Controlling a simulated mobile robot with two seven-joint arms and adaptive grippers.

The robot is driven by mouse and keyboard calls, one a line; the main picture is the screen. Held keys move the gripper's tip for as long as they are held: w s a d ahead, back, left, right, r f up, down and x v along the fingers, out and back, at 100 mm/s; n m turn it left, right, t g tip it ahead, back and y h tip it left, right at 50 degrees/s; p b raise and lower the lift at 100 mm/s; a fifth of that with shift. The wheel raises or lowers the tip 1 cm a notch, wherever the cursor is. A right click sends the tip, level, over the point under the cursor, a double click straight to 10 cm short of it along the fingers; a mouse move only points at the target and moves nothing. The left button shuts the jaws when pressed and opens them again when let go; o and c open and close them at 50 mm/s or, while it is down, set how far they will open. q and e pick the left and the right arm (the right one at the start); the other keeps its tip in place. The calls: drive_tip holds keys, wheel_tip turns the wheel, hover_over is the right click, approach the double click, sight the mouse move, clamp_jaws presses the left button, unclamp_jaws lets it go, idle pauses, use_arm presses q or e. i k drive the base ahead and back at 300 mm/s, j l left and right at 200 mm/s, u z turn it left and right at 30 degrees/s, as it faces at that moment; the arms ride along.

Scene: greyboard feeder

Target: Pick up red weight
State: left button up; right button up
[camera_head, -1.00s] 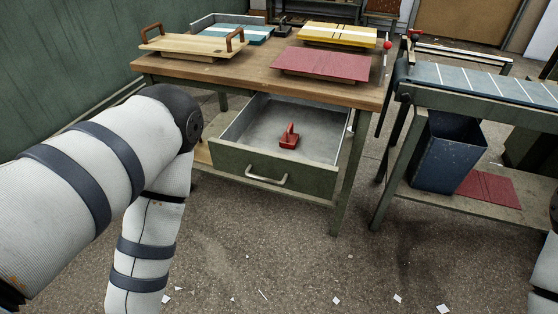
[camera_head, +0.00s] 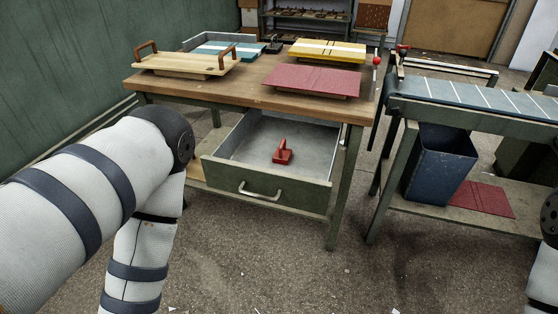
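The red weight (camera_head: 282,154) is a small red block with an upright handle. It sits in the open grey-lined drawer (camera_head: 265,191) of the wooden-topped table, towards the drawer's front. The drawer has a green front with a metal handle (camera_head: 260,193). Nothing touches the weight. My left arm is in view at the left, bent downward beside the drawer, but its gripper is out of the picture. Only part of my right arm shows at the right edge, and its gripper is out of view.
On the table (camera_head: 220,94) lie a wooden tray (camera_head: 184,62), a red board (camera_head: 312,79) and a yellow board (camera_head: 327,50). A bench with a blue bin (camera_head: 438,163) and a red sheet (camera_head: 483,199) on its lower shelf stands to the right. The floor before the drawer is clear apart from scraps.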

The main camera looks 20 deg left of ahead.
sight(281, 155)
drive_tip(key=i+j+u, duration=0.25)
drive_tip(key=i, duration=0.35)
drive_tip(key=i+u, duration=0.3)
drive_tip(key=i, duration=0.3)
drive_tip(key=l, duration=0.05)
